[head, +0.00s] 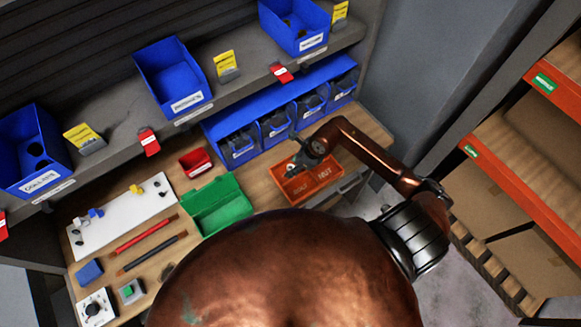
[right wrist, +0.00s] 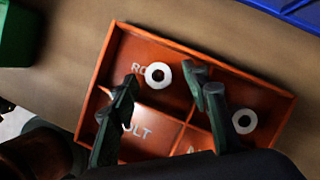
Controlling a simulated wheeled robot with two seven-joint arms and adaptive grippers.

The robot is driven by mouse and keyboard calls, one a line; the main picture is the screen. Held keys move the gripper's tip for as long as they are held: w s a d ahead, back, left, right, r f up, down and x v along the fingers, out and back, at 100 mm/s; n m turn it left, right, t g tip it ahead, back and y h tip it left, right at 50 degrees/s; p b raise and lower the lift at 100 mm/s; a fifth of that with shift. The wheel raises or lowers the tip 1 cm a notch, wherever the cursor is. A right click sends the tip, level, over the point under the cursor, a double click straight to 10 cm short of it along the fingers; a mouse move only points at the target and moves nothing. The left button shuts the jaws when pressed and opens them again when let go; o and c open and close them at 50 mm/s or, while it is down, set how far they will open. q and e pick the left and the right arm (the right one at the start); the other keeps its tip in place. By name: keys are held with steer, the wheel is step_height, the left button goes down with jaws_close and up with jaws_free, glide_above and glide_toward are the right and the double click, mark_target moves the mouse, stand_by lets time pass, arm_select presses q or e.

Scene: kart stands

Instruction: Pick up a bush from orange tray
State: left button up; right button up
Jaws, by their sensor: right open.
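The orange tray (head: 325,178) lies on the workbench, and it fills the middle of the right wrist view (right wrist: 146,46). It has dividers and white lettering. One white ring-shaped bush (right wrist: 158,75) lies in the tray's upper left compartment, beside the letters "RO". A second white ring (right wrist: 244,121) lies toward the tray's right side, past the right finger. My right gripper (right wrist: 161,80) is open over the tray, its fingers on either side of the first bush; whether they touch it I cannot tell. It also shows over the tray's left part in the head view (head: 297,163). My left gripper is out of view.
A green bin (head: 217,205) stands left of the tray, with a small red box (head: 195,161) behind it. Blue bins (head: 240,148) line the back under a shelf (head: 232,92). A white board (head: 120,215) and red and dark rods lie further left.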

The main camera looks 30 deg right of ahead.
steer(key=shift+a+f, duration=0.1)
steer(key=shift+f, duration=0.2)
steer(key=shift+c, duration=0.2)
steer(key=c, duration=0.9)
steer(key=shift+w+r, duration=0.1)
